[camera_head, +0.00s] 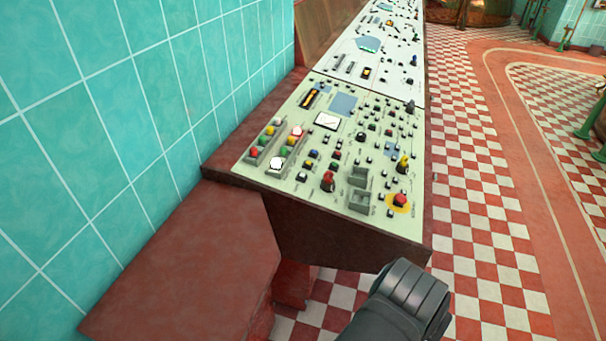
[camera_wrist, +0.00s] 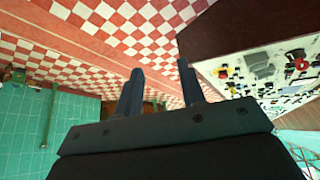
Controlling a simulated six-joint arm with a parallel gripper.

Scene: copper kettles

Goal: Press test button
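A pale green control panel (camera_head: 300,192) with many small buttons, knobs and switches slopes across a dark red-brown console. Its labels are too small to read, so I cannot tell which control is the test button. A red button (camera_head: 400,199) on a yellow disc is near its lower right corner. Lit white buttons (camera_head: 277,163) are at its left. My gripper (camera_wrist: 160,68) is open and empty in the wrist view, its two fingers apart. The panel (camera_wrist: 262,72) shows right of the fingers there, upside down and not touching them. The fingers do not show in the head view.
A whiter panel section (camera_head: 385,50) continues behind. A teal tiled wall (camera_head: 150,90) stands at the left, with a red-brown ledge (camera_head: 190,260) below it. Red and white checkered floor (camera_head: 480,200) is open at the right. My dark grey arm part shows at the bottom.

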